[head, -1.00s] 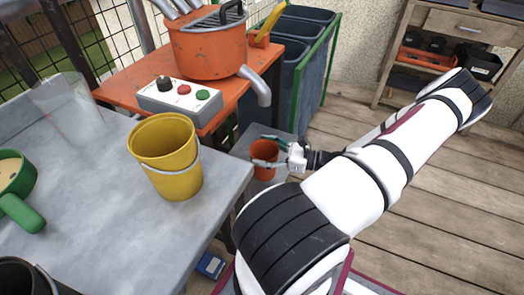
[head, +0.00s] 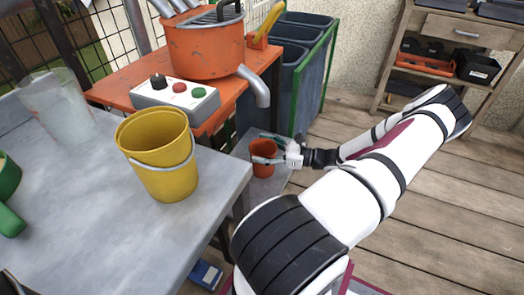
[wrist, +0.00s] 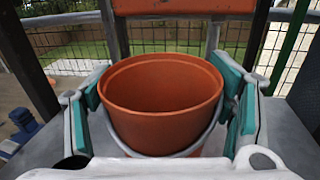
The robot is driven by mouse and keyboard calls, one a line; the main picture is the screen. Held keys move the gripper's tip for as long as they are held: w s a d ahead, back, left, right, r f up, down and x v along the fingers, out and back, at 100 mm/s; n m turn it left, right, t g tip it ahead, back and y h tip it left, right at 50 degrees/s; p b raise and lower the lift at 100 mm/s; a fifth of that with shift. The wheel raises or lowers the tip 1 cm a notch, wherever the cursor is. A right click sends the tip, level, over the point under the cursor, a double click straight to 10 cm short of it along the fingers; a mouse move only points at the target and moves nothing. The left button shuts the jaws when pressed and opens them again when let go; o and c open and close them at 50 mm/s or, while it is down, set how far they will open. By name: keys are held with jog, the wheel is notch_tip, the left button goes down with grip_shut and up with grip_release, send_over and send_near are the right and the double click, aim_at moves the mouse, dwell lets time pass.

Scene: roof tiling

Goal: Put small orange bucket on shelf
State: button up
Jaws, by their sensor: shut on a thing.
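The small orange bucket (head: 263,158) is upright between the fingers of my gripper (head: 270,156), low down beyond the table edge in the head view. In the wrist view the bucket (wrist: 162,108) fills the middle, its open rim facing up and a grey handle hanging at its front. The teal finger pads of my gripper (wrist: 165,105) press against its left and right sides. The wooden shelf (head: 455,75) stands at the far right of the head view, with dark boxes and an orange item on it. Whether the bucket touches the grey surface beneath is unclear.
A grey table (head: 85,205) at left holds a yellow bucket (head: 163,165) and a clear container (head: 62,108). An orange stand (head: 128,92) carries an orange machine (head: 205,50) and a control box (head: 175,100). Blue bins (head: 290,70) stand behind. The wooden floor (head: 430,215) at right is open.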

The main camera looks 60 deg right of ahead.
jog(key=shift+f, duration=0.1)
jog(key=o, duration=1.5)
jog(key=p+v, duration=0.2)
jog(key=v, duration=1)
